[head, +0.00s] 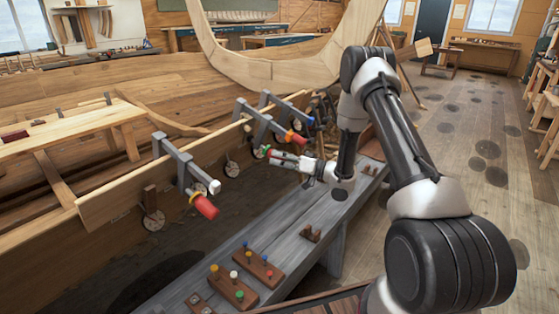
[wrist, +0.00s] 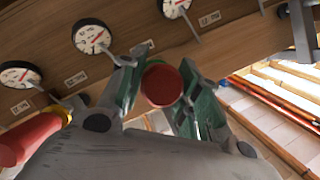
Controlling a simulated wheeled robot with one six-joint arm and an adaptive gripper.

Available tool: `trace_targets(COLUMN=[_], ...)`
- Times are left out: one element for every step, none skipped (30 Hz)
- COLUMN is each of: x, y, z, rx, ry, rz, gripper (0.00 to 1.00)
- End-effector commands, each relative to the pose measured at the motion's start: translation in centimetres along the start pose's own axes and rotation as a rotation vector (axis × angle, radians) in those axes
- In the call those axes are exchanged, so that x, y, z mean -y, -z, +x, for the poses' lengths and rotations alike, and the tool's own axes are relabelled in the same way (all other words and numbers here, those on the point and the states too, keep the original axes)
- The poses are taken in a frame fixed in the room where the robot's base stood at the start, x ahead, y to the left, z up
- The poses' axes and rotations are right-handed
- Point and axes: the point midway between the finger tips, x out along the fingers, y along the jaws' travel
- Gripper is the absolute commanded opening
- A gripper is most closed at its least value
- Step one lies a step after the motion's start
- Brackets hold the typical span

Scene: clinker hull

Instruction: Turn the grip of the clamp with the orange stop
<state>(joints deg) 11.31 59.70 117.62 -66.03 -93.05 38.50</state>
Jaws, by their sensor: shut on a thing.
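My gripper (head: 287,160) is at the plank's edge in the head view, with its fingers around a red clamp grip (wrist: 161,85). In the wrist view this grip is seen end-on between the two green finger pads, and my gripper is shut on it. A second clamp's red grip (head: 205,207) with a yellow collar hangs nearer at the left. Another clamp's orange-red grip (head: 296,138) is just beyond my gripper.
Round dials (wrist: 91,37) with small labels line the hull plank (head: 120,195). A grey bench (head: 310,225) below carries peg blocks (head: 232,288) with coloured pegs. A large wooden ring frame (head: 275,70) stands behind. Open floor (head: 480,200) lies to the right.

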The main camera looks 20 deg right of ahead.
Motion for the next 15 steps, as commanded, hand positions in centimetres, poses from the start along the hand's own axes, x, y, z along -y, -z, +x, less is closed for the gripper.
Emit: trace_targets(x=[-0.06, -0.05, -0.04, -0.04, -0.04, -0.04, -0.03, -0.03, -0.03, -0.03, -0.03, -0.03, -0.03, -0.03, -0.04], y=[0.06, 0.06, 0.07, 0.08, 0.08, 0.08, 0.09, 0.09, 0.09, 0.09, 0.09, 0.09, 0.1, 0.09, 0.09], z=[-0.04, -0.03, -0.03, -0.02, -0.02, -0.02, -0.02, -0.02, -0.02, -0.02, -0.02, -0.02, -0.02, -0.03, -0.03], rx=[-0.001, -0.001, -0.001, -0.002, -0.002, -0.002, -0.002, -0.002, -0.002, -0.002, -0.002, -0.002, -0.002, -0.002, -0.002], ry=[0.004, 0.007, 0.01, 0.012, 0.013, 0.015, 0.016, 0.017, 0.017, 0.017, 0.018, 0.018, 0.018, 0.017, 0.017], rz=[0.011, 0.018, 0.027, 0.031, 0.035, 0.039, 0.042, 0.044, 0.046, 0.046, 0.047, 0.047, 0.047, 0.047, 0.046], gripper=[0.09, 0.09, 0.09, 0.09, 0.09, 0.09, 0.09, 0.09, 0.09, 0.09, 0.09, 0.09, 0.09, 0.09, 0.09])
